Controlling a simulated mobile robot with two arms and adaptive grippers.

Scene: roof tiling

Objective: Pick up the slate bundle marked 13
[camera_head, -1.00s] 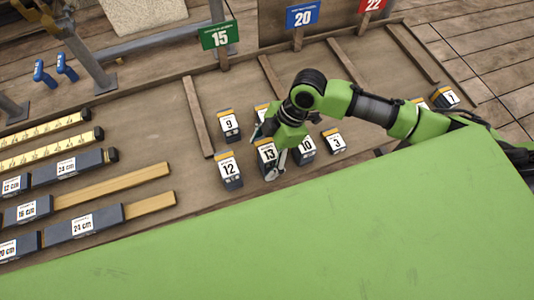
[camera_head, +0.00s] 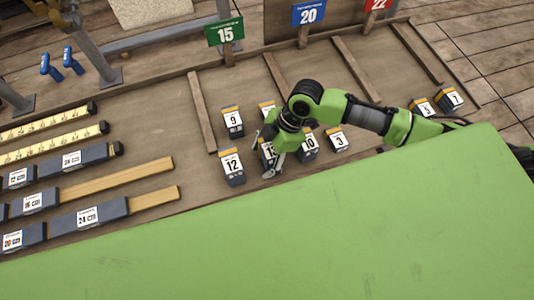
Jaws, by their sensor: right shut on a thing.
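The slate bundle marked 13 (camera_head: 269,154) is a small dark block with a white number label, partly hidden by my right gripper. My right arm comes in from the right over the green surface, and its green right gripper (camera_head: 267,150) is shut on bundle 13, a finger on either side. The bundle looks to be at bench level; I cannot tell whether it is lifted. My left gripper is not in view.
Bundles 12 (camera_head: 232,166), 10 (camera_head: 309,147), 9 (camera_head: 233,122) and 3 (camera_head: 337,139) stand close around. Bundles 5 (camera_head: 423,107) and 7 (camera_head: 452,98) are farther right. A wooden divider (camera_head: 201,112) lies left of bundle 9. The green surface (camera_head: 300,230) fills the front.

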